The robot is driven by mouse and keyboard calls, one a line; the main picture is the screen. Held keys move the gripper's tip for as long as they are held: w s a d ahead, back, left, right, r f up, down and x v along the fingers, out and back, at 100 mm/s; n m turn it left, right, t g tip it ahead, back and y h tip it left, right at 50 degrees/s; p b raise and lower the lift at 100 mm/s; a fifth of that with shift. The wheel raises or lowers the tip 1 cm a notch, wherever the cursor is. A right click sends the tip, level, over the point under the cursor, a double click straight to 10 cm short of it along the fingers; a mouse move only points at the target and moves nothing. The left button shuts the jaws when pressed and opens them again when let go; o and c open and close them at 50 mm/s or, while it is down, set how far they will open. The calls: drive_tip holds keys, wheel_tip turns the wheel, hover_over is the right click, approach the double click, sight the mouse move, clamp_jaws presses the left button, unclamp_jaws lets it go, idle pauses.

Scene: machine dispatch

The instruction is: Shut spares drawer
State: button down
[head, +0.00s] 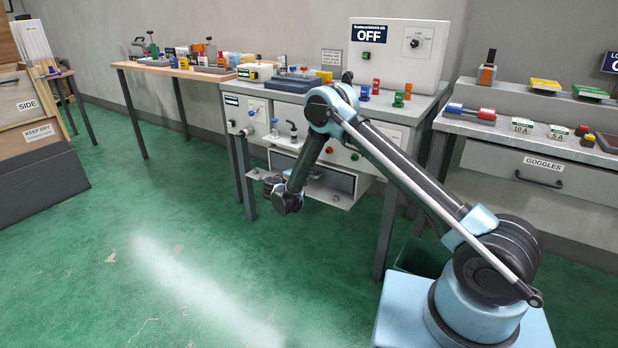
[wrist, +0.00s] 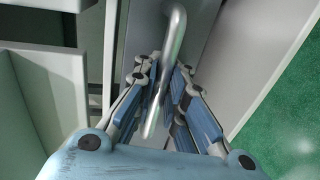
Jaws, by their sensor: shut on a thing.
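The drawer (head: 342,201) under the middle bench stands pulled out, with its dark inside partly in view. No spares label on it can be read, and my arm covers part of it. My gripper (head: 271,185) is low in front of the bench, by the drawer's left side. In the wrist view my gripper (wrist: 163,84) is shut on a bent metal handle (wrist: 176,34), which runs between the fingers. The handle lies over a grey panel (wrist: 200,38). The handle itself cannot be made out in the head view.
The middle bench carries a panel (head: 400,55) marked OFF and several small coloured parts. A closed drawer labelled GOGGLES (head: 540,180) is at the right. A wooden table (head: 170,70) stands at the left. The green floor (head: 150,240) in front is clear.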

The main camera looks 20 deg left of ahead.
drive_tip(key=c, duration=1.7)
unclamp_jaws()
drive_tip(key=shift+o, duration=0.2)
drive_tip(key=v, duration=1.2)
drive_tip(key=shift+f, duration=0.1)
drive_tip(key=shift+s, duration=0.1)
